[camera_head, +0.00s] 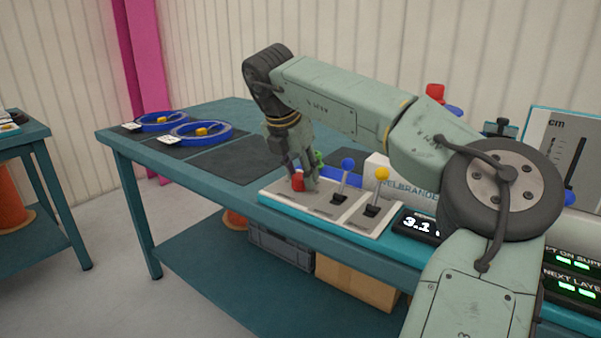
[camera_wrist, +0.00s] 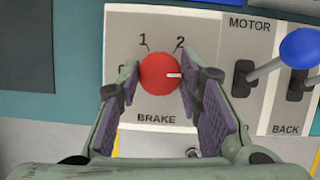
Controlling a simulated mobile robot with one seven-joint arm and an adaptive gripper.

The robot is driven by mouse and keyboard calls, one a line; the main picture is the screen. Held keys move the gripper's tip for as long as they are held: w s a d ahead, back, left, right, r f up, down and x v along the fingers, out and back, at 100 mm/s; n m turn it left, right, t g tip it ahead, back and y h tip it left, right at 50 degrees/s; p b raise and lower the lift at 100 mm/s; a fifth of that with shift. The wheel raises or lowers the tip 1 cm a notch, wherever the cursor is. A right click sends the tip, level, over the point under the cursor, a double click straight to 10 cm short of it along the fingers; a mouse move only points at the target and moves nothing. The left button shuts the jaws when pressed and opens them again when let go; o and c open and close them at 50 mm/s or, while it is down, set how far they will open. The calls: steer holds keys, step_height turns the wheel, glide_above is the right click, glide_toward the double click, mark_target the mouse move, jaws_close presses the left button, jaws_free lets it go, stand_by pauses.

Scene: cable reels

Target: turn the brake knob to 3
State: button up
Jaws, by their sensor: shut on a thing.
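The red brake knob (camera_wrist: 157,78) sits on a white panel marked BRAKE (camera_wrist: 130,20) in the wrist view. Its white pointer mark points right, a little below the direction of the printed 2. The 1 and 2 show above the knob. A mark at the left is partly covered by a finger, and the area right of the pointer is hidden by the other finger. My gripper (camera_wrist: 163,80) is shut on the knob, one finger on each side. In the head view the knob (camera_head: 298,183) shows under my gripper (camera_head: 304,184) at the panel's left end.
A blue-topped lever (camera_head: 347,165) and a yellow-topped lever (camera_head: 381,174) stand right of the knob. A display (camera_head: 417,224) reads about 3.1. Blue reels (camera_head: 199,133) lie on the table's far left. A dark mat (camera_head: 228,163) nearby is bare.

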steer(key=shift+m, duration=0.5)
steer(key=o, duration=1.2)
steer(key=shift+c, duration=0.2)
steer(key=v, duration=1.2)
steer(key=shift+a, duration=0.2)
steer(key=shift+w, duration=0.1)
